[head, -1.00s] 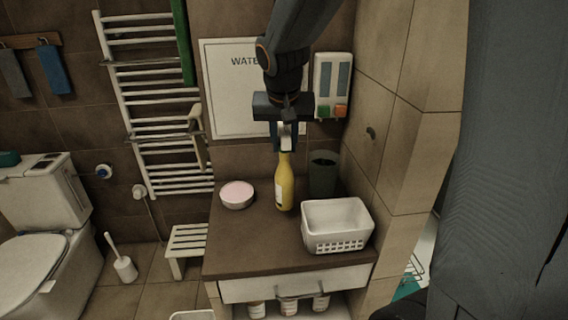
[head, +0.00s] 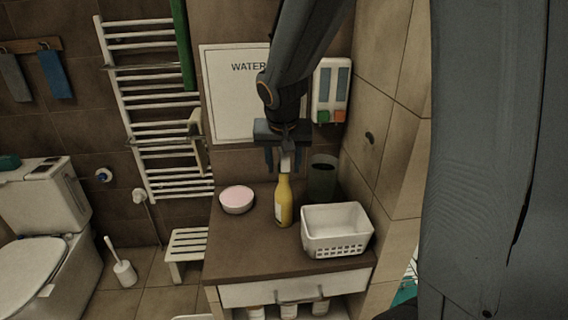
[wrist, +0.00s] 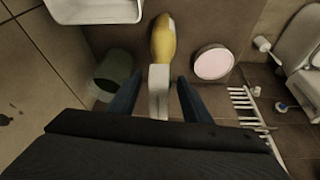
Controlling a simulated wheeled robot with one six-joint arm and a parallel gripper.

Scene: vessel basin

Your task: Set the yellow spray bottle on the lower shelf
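The yellow spray bottle (head: 283,208) stands upright on the brown counter top (head: 250,255), between a pink-topped round dish and a white basket. Its white spray head (wrist: 158,92) sits between my fingers in the wrist view, with a visible gap on each side. My gripper (head: 284,163) points down over the bottle, its fingers open around the spray head. The yellow body (wrist: 163,40) shows beyond the fingertips. The lower shelf is under the drawer (head: 295,288); only a strip with several jars (head: 289,311) shows at the bottom edge.
The white basket (head: 337,232) is close to the bottle's right, and the round dish (head: 236,199) is to its left. A dark green cup (head: 322,178) stands behind. A tiled wall bounds the right side. The counter's front left is clear.

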